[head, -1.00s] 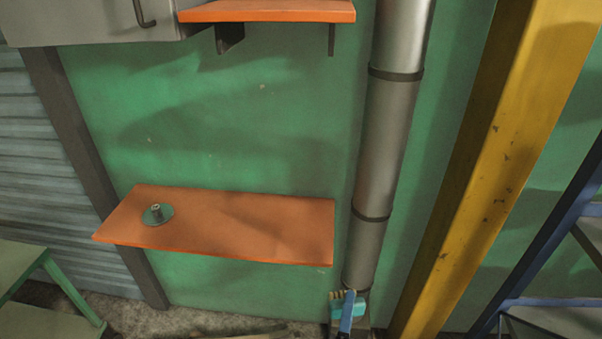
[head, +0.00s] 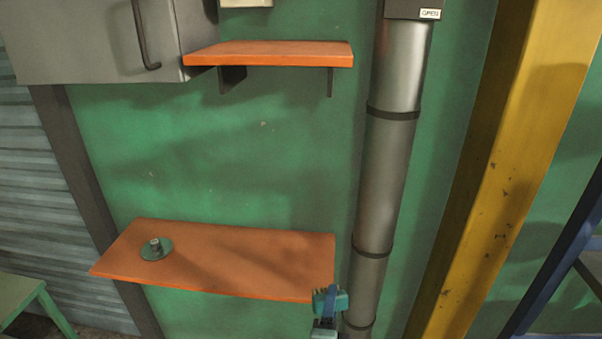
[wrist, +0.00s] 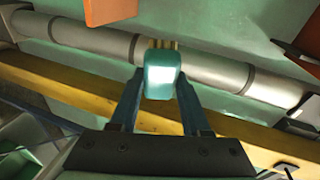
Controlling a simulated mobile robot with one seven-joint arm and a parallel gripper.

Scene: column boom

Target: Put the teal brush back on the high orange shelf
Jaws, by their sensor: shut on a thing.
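The teal brush (wrist: 161,75) is between the two blue fingers of my gripper (wrist: 158,92) in the wrist view, with tan bristles at its far end. In the head view the brush (head: 337,301) shows at the bottom, by the right front corner of the lower orange shelf. My gripper (head: 327,302) is shut on it there. The high orange shelf (head: 270,54) is on the green wall near the top, on dark brackets, well above the brush. Its top looks bare. The lower orange shelf (head: 230,260) carries a small teal disc with a grey knob (head: 156,248).
A grey cabinet (head: 95,40) with a handle adjoins the high shelf's left end. A grey pipe (head: 385,180) runs up the wall right of both shelves. A yellow column (head: 510,150) stands farther right. The wall between the shelves is clear.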

